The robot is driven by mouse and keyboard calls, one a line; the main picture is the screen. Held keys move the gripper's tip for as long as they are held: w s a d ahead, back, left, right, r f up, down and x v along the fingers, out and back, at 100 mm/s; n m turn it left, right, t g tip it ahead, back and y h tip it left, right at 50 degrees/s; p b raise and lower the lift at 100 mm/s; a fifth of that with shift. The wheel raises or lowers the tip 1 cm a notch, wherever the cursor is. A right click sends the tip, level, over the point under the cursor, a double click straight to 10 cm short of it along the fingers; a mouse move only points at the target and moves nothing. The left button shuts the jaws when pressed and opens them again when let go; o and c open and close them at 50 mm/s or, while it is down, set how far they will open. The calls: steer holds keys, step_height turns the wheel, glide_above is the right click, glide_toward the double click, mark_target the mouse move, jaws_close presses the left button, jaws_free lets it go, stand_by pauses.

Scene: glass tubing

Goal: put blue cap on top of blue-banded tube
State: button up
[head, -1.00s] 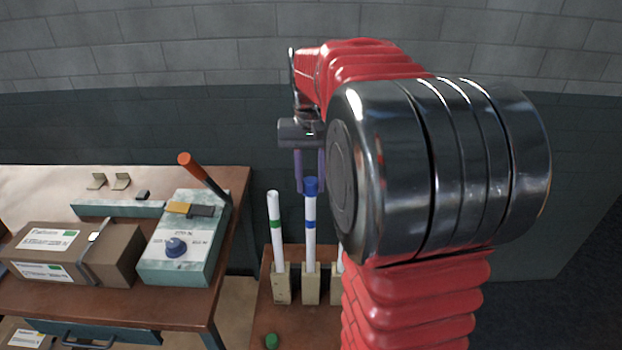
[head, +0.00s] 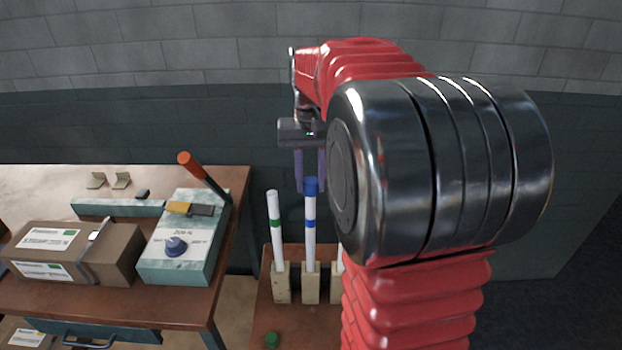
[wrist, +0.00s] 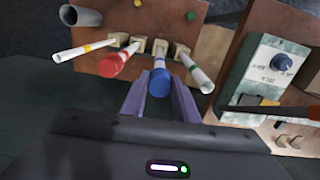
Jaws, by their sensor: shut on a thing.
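The blue-banded tube (head: 310,242) stands upright in a pale holder block. The blue cap (head: 311,186) is at its top end, in line with it, with no gap visible from the head camera. In the wrist view, the cap (wrist: 159,82) is between the purple fingers of my gripper (wrist: 158,98). My gripper (head: 310,180) is above the tube, with its fingers pointing down and shut on the cap. Whether the cap is fully seated cannot be told.
A green-banded tube (head: 275,222) stands close on the left. A red-capped tube (wrist: 112,65) and a yellow-banded tube (wrist: 80,53) stand on the other side. A loose green cap (head: 272,340) lies on the small table. A workbench with a control box (head: 182,262) is at left.

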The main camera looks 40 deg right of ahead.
steer(key=shift+f, duration=1.2)
stand_by(1.6)
steer(key=o, duration=1.1)
steer(key=shift+o, duration=0.4)
steer(key=o, duration=0.5)
steer(key=shift+c, duration=0.2)
steer(key=shift+r, duration=0.1)
steer(key=shift+r, duration=3.9)
steer(key=shift+w, duration=0.1)
